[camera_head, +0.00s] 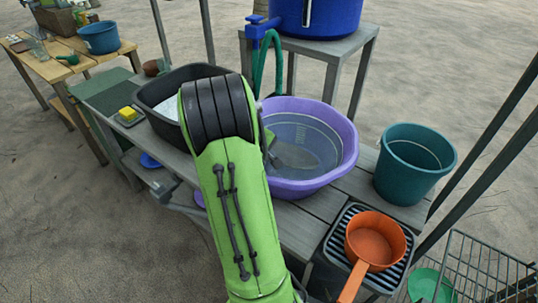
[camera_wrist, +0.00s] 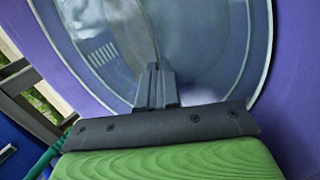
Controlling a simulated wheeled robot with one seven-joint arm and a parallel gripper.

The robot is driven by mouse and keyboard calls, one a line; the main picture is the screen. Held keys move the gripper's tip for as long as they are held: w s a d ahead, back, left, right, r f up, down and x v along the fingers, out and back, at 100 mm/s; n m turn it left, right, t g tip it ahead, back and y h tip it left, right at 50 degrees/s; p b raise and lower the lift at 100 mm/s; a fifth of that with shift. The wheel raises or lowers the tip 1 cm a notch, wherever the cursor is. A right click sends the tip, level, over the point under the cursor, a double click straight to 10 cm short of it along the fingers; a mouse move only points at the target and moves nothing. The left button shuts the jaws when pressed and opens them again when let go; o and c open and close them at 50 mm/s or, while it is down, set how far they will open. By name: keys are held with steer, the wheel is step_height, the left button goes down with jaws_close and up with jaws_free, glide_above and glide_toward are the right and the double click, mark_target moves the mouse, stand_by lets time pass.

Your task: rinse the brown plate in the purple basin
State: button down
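The purple basin (camera_head: 340,170) stands on the bench with water in it. In the wrist view its purple wall (camera_wrist: 290,80) surrounds the water. My gripper (camera_wrist: 157,75) reaches down into the basin, its fingers close together. A thin, brownish-grey strip runs up from between the fingertips; it looks like the brown plate (camera_wrist: 138,32) held edge-on, blurred by the water. In the head view a dull grey-brown shape shows in the water beside my gripper, and my green arm hides the basin's left side.
A teal bucket (camera_head: 410,180) and an orange pan (camera_head: 374,240) on a rack are to the right. A blue water container (camera_head: 325,18) with tap and green hose stands behind.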

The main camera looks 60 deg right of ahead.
steer(key=shift+s+d, duration=0.25)
steer(key=shift+s, duration=0.35)
steer(key=shift+w+a+p, duration=0.25)
steer(key=shift+w+p, duration=0.05)
steer(key=shift+w, duration=0.3)
stand_by(1.0)
step_height(320, 180, up, 20)
steer(key=p, duration=1.6)
steer(key=shift+f, duration=0.2)
